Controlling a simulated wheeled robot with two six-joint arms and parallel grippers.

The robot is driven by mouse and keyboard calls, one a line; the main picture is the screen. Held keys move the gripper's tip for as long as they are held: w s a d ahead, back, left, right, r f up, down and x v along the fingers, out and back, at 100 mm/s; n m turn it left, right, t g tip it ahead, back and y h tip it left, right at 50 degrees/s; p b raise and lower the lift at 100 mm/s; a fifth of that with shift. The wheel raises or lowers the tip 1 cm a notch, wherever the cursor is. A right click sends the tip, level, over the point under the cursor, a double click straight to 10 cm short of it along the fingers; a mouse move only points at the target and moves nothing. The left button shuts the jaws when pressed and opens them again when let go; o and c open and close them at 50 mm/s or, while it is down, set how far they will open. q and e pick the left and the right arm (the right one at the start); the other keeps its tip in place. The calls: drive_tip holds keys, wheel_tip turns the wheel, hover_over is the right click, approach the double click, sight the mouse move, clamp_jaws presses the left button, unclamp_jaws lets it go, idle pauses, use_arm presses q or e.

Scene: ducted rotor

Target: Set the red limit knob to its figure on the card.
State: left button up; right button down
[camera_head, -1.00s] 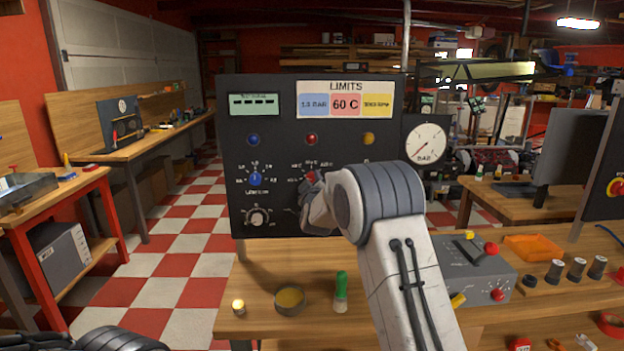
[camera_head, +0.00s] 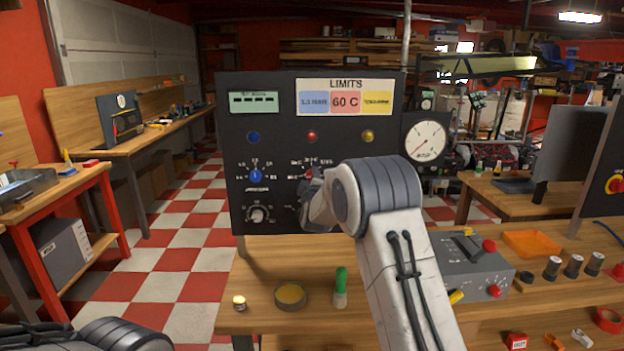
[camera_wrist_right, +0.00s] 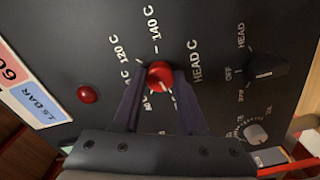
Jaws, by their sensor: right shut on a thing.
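The red limit knob (camera_wrist_right: 160,75) is on the dark panel, in a ring of white marks that include 120 C and 140 C. My right gripper (camera_wrist_right: 158,88) is shut on it, one finger on each side. The fingers hide some of the lower marks, and I cannot tell which mark the knob points to. In the head view the knob (camera_head: 310,173) shows just past my right wrist. The LIMITS card (camera_head: 345,99) at the panel's top reads 60 C on its red field. Only part of my left arm shows at the bottom left; its gripper is out of view.
A green-capped bottle (camera_head: 340,288) and a round tin (camera_head: 290,296) stand on the bench below.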

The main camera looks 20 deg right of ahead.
drive_tip(key=shift+f, duration=0.2)
drive_tip(key=shift+c, duration=2.2)
unclamp_jaws()
drive_tip(key=shift+r, duration=0.1)
drive_tip(key=shift+s, duration=0.1)
drive_tip(key=b+v, duration=0.2)
drive_tip(key=v, duration=0.8)
drive_tip(key=shift+s, duration=0.15)
